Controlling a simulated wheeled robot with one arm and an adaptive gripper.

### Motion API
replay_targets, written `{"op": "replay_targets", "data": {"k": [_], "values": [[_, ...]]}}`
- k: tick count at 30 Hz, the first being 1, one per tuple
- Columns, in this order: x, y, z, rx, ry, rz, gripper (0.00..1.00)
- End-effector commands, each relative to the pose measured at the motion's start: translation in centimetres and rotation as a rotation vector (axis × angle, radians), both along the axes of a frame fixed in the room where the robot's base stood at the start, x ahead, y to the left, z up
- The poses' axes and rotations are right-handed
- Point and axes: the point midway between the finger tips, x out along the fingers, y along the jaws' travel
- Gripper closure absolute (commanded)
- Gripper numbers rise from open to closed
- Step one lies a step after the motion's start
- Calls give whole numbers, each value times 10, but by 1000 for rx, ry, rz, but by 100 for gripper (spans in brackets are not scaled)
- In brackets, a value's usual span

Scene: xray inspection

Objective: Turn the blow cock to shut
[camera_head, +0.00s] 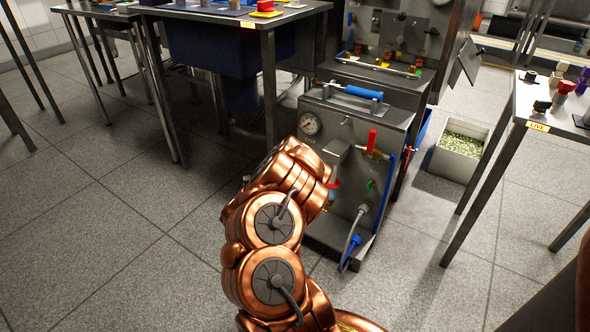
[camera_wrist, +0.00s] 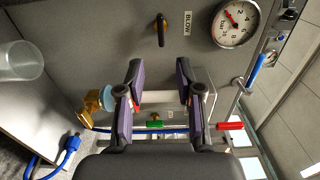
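The blow cock (camera_wrist: 162,30) is a small dark and brass lever on the grey panel, beside the "BLOW" label (camera_wrist: 187,22) in the wrist view. Its lever runs up and down in that picture. My gripper (camera_wrist: 158,72) is open, its two purple-padded fingers apart with nothing gripped between them. The fingertips point toward the panel, and the cock shows beyond them, apart from both. In the head view, the cock is a tiny dark shape (camera_head: 345,120) right of the gauge. My copper arm hides most of my gripper there.
A pressure gauge (camera_wrist: 236,22) sits right of the label in the wrist view. A red lever (camera_wrist: 230,126), a green lever (camera_wrist: 155,124) and a brass fitting (camera_wrist: 90,106) are close to the fingers. A white bin (camera_head: 459,150) stands on the floor right of the panel.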

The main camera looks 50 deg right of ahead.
Motion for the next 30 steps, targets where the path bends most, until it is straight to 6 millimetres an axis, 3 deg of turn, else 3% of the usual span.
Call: {"op": "replay_targets", "data": {"k": [9, 30], "values": [[-2, 10, 1, -5, 2, -1, 65], [2, 11, 5, 2, 1, 9, 65]]}}
